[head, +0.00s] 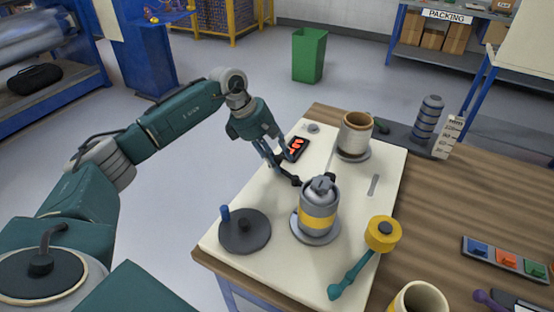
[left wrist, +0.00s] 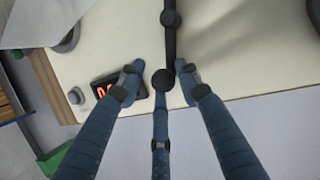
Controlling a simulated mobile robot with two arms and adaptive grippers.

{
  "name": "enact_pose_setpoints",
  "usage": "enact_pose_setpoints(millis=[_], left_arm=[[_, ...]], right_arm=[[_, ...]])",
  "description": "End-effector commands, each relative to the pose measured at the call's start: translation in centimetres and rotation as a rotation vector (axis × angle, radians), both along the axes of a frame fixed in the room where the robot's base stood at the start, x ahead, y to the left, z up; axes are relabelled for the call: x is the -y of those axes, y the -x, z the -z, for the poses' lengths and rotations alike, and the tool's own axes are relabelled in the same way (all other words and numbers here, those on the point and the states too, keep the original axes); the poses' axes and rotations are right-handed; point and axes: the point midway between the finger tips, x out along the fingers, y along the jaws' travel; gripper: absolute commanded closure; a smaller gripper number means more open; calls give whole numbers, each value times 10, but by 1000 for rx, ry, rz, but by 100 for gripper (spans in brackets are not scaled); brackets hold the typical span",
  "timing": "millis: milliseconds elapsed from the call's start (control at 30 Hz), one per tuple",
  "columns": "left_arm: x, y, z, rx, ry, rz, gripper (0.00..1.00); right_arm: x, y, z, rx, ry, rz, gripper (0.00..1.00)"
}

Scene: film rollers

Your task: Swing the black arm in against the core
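The black arm (head: 287,177) is a thin bar with round joints, lying above the cream board just left of a grey cylinder with a yellow band (head: 318,220). I take this cylinder for the core, though I cannot be sure. In the left wrist view the black arm (left wrist: 169,45) runs from the top edge down between my fingers, by a round black knob. My left gripper (head: 281,160) is at the arm's outer end. Its fingers are spread in the left wrist view (left wrist: 160,85), with a gap on both sides of the arm. My right gripper is not in view.
Wooden table surface (head: 460,195) lies to the right.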

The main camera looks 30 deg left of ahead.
Motion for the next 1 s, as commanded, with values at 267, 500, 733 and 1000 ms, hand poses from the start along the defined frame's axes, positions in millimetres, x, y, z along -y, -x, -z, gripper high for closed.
enact_pose_setpoints(millis=[267,500,733,1000], left_arm=[[2,3,2,-10,2,5,59],[-6,7,-17,-8,2,4,59],[-23,19,-62,-6,2,4,59],[-36,30,-99,-7,3,5,59]], right_arm=[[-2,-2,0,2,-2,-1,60],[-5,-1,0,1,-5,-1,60],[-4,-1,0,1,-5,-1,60],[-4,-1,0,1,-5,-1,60]])
